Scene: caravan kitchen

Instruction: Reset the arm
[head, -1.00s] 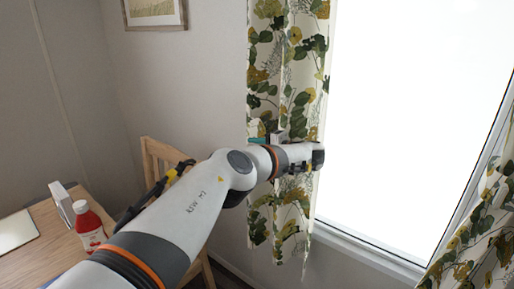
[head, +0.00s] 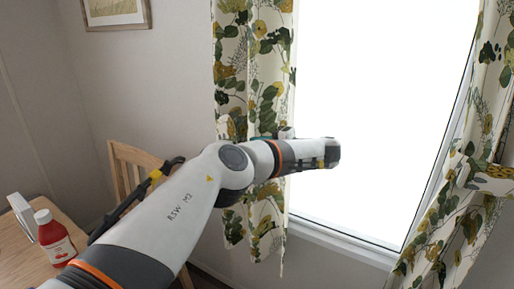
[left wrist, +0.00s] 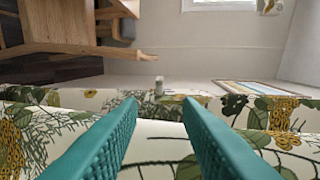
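My left arm, white and grey with an orange band, comes in from the lower left of the head view and reaches across the left curtain (head: 262,70) toward the bright window. The arm hides most of the gripper there. In the left wrist view, the teal ridged fingers of my left gripper (left wrist: 160,108) are apart with a clear gap. Leaf-patterned curtain cloth (left wrist: 150,150) lies close beyond and between them. I cannot tell whether they touch it. No separate object shows between the fingers. My right gripper is not in view.
A wooden chair (head: 130,158) stands beside the arm. A red bottle (head: 55,240) stands on the wooden table (head: 25,262) at lower left. The window (head: 370,100) and a right curtain (head: 445,215) lie to the right. A framed picture (head: 117,12) hangs on the wall.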

